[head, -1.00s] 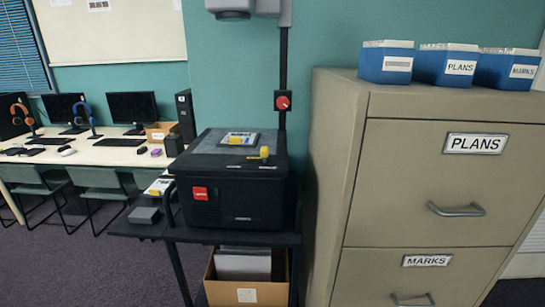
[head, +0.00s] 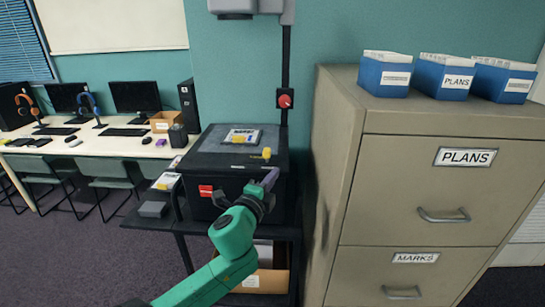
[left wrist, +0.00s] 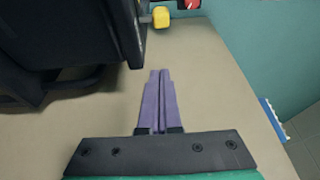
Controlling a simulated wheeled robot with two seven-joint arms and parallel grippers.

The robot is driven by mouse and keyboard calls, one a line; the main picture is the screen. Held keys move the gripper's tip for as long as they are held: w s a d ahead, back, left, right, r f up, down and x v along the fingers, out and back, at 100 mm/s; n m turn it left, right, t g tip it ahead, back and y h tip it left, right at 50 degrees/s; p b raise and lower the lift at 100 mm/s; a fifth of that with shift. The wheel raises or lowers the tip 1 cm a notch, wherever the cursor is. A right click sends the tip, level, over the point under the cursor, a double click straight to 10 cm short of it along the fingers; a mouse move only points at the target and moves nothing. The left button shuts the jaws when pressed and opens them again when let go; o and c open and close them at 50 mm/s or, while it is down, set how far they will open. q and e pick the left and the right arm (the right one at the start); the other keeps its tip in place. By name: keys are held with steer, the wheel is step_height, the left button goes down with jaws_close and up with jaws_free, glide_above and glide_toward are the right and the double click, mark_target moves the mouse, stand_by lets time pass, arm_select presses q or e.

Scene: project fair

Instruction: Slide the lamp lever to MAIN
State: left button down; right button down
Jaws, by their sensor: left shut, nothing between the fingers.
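The black overhead projector (head: 232,160) sits on a dark stand. A yellow lever knob (head: 267,153) sticks out at the front right of its top edge. The knob also shows near the top of the left wrist view (left wrist: 161,16). No MAIN lettering is readable. My left gripper (head: 271,178) is at the projector's front right, just below the knob in the head view. Its purple fingers are shut and empty, with a gap between them and the knob in the left wrist view (left wrist: 160,72). My right gripper is not in view.
A beige filing cabinet (head: 340,190) stands close on the right with blue card boxes (head: 444,76) on top. A small grey box (head: 153,209) lies on the stand's left end.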

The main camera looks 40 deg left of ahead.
mark_target(273, 167)
arm_select(q)
steer(key=shift+d+r, duration=0.1)
steer(key=shift+r, duration=0.1)
steer(key=p+x, duration=0.2)
steer(key=x, duration=0.8)
steer(key=s+a, duration=0.1)
steer(key=s+a+p, duration=0.1)
steer(key=shift+a, duration=0.3)
steer(key=shift+s+a+p, duration=0.3)
steer(key=shift+a, duration=0.05)
steer(key=shift+f, duration=0.1)
steer(key=shift+w, duration=0.15)
